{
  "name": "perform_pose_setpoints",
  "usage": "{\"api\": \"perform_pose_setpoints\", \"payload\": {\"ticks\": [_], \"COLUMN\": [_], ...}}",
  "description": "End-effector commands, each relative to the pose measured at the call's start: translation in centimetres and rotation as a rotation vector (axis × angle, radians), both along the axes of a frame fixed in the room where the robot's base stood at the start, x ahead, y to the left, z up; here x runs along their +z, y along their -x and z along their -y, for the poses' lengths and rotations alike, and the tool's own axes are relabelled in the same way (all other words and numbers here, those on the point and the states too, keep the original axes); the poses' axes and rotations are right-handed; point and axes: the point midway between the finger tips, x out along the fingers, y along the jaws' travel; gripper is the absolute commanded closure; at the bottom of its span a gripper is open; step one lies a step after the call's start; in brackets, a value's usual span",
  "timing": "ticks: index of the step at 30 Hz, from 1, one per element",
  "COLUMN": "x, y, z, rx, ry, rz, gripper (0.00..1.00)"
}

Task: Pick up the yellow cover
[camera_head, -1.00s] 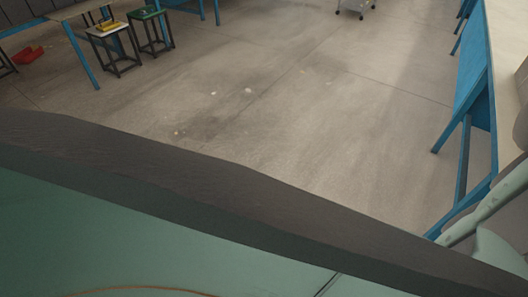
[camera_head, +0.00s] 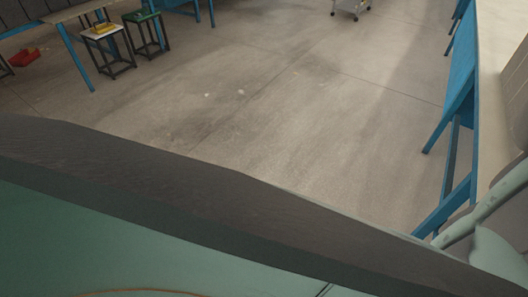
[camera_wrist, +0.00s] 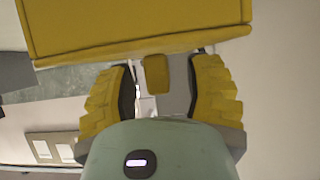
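A large yellow box-like piece, which looks like the yellow cover (camera_wrist: 140,22), fills the top of the wrist view with a rim along its lower edge. My gripper (camera_wrist: 160,70) has its two ridged yellow fingers spread apart just below that rim. A small yellow block (camera_wrist: 157,73) shows between the fingers, with gaps on both sides. I cannot tell whether it belongs to the cover or to my gripper. Whether the fingertips touch the rim is not clear. In the head view neither this piece nor my fingers can be made out.
In the head view, open concrete floor (camera_head: 290,110) lies ahead. A blue-legged bench (camera_head: 460,90) stands at the right. A white-topped stool (camera_head: 92,34) with a yellow item and a green-topped stool (camera_head: 141,16) stand far left, near a red tray (camera_head: 24,57). A wheeled cart (camera_head: 350,8) is at the back.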

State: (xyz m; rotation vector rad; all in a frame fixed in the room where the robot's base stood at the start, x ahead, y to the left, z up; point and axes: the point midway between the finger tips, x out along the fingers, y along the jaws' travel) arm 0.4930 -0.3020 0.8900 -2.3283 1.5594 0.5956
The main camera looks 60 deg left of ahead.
Motion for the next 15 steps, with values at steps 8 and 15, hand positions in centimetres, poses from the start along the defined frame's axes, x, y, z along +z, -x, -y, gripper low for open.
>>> {"api": "perform_pose_setpoints", "payload": {"ticks": [8, 15], "x": [0.02, 0.02], "y": [-0.12, -0.12], "z": [-0.07, -0.07], "rx": [0.004, 0.004], "ry": [0.000, 0.000], "rz": [0.000, 0.000], "gripper": [0.80, 1.00]}}
